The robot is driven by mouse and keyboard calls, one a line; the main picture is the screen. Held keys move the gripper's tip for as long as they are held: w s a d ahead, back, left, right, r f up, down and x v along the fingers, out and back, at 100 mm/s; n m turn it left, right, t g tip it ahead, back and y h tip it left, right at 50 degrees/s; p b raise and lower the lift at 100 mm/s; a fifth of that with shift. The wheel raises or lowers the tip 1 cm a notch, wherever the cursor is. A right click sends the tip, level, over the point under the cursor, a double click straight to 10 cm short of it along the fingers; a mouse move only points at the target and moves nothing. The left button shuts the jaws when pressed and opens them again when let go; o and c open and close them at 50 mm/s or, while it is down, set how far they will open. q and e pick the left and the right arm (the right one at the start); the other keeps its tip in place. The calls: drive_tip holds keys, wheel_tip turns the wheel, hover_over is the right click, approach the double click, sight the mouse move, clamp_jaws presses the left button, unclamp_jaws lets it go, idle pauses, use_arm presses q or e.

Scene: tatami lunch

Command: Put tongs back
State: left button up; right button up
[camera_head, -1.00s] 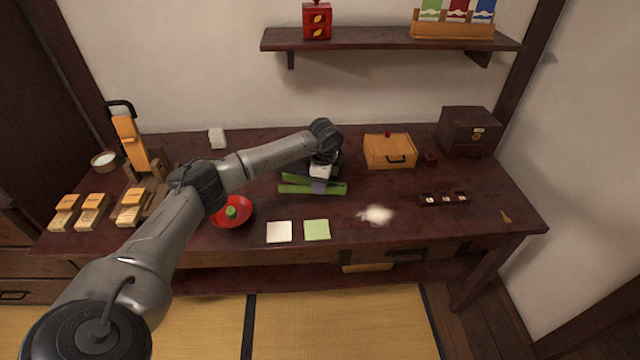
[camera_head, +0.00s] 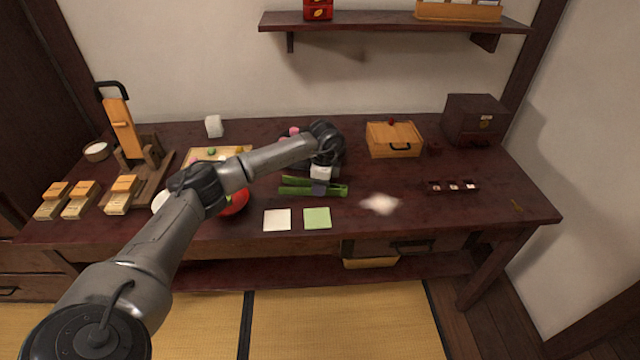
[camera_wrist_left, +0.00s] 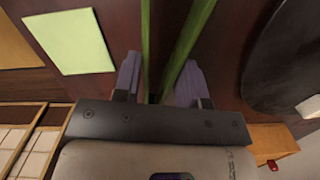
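The green tongs (camera_head: 298,191) lie on the dark table with their two arms spread apart. My left gripper (camera_head: 320,187) reaches down over them near the middle of their length. In the left wrist view, the two purple fingertips (camera_wrist_left: 160,82) stand apart on either side of the tongs' green arms (camera_wrist_left: 147,40). The gripper looks open, with the tongs between its fingers; I cannot tell whether either finger touches them. My wrist hides part of the tongs and the dark thing behind them. My right gripper is not in view.
White (camera_head: 277,220) and green (camera_head: 317,218) squares lie in front of the tongs. A red bowl (camera_head: 236,204) is partly behind my arm. A yellow box (camera_head: 394,140) and small dark tray (camera_head: 453,187) stand to the right. A wooden slicer-like stand (camera_head: 122,128) is at left.

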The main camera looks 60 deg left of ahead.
use_arm(q)
drive_tip(key=o, duration=0.6)
wheel_tip(320, 180, up, 14)
drive_tip(key=w+p, duration=0.1)
drive_tip(key=p, duration=0.4)
drive_tip(key=shift+d, duration=0.45)
